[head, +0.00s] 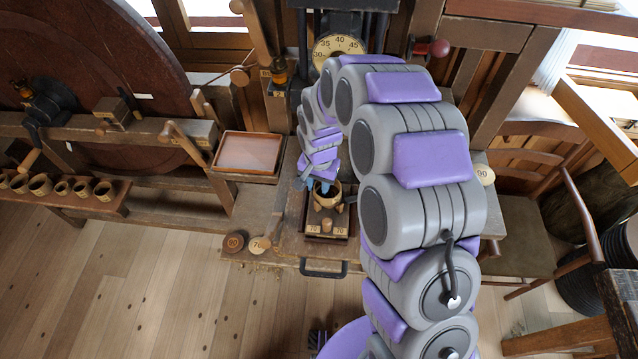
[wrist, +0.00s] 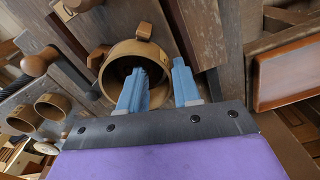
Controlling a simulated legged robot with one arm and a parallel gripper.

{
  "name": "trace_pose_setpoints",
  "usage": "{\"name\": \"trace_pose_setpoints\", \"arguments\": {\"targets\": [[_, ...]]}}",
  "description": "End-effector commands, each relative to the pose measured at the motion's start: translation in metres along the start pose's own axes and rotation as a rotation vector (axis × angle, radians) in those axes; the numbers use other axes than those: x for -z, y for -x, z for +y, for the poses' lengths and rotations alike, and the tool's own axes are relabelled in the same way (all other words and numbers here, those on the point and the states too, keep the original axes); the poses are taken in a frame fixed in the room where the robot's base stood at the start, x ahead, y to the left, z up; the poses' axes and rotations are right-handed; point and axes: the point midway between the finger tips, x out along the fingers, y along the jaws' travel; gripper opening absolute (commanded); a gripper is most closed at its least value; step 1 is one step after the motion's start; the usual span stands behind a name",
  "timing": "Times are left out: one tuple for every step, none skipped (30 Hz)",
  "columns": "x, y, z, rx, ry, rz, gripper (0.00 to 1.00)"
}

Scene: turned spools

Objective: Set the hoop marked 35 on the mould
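A tan wooden hoop (wrist: 108,84) with small blocks on its rim is in the wrist view. It also shows in the head view (head: 327,204), at the back of a dark tray. No number on it is legible, so I cannot tell whether it is the one marked 35. My gripper (wrist: 160,78) has its blue fingers apart, one in front of the hoop's opening and one just outside its right wall. A gap shows between the fingers, and I see no firm hold. In the head view my gripper (head: 325,187) is at the hoop. I cannot identify the mould for certain.
The dark tray (head: 327,237) also holds small numbered pieces and a peg. A reddish tray (head: 248,153) stands up left. Several cups line a low bench (head: 80,207) at far left.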

Motion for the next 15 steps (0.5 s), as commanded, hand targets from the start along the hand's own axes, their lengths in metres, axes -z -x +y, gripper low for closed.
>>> {"name": "trace_pose_setpoints", "arguments": {"targets": [[0.001,0.004,0.000,0.001,0.000,0.002,0.32],[0.001,0.007,-0.001,0.002,0.000,0.002,0.32],[0.001,0.012,-0.001,0.003,0.000,0.003,0.32],[0.001,0.017,-0.001,0.004,0.000,0.004,0.32],[0.001,0.022,-0.001,0.004,0.000,0.004,0.32],[0.001,0.030,-0.001,0.004,0.001,0.005,0.32],[0.001,0.037,0.000,0.003,0.001,0.005,0.32],[0.001,0.044,0.000,0.004,0.000,0.005,0.32],[0.001,0.052,0.001,0.005,0.000,0.005,0.32],[0.002,0.059,0.001,0.006,-0.001,0.006,0.32],[0.002,0.064,0.001,0.005,0.000,0.005,0.32],[0.002,0.072,0.002,0.004,0.000,0.003,0.32],[0.002,0.078,0.002,0.004,0.001,0.004,0.32],[0.002,0.084,0.002,0.005,0.000,0.005,0.32],[0.003,0.091,0.002,0.007,0.000,0.006,0.32]]}}
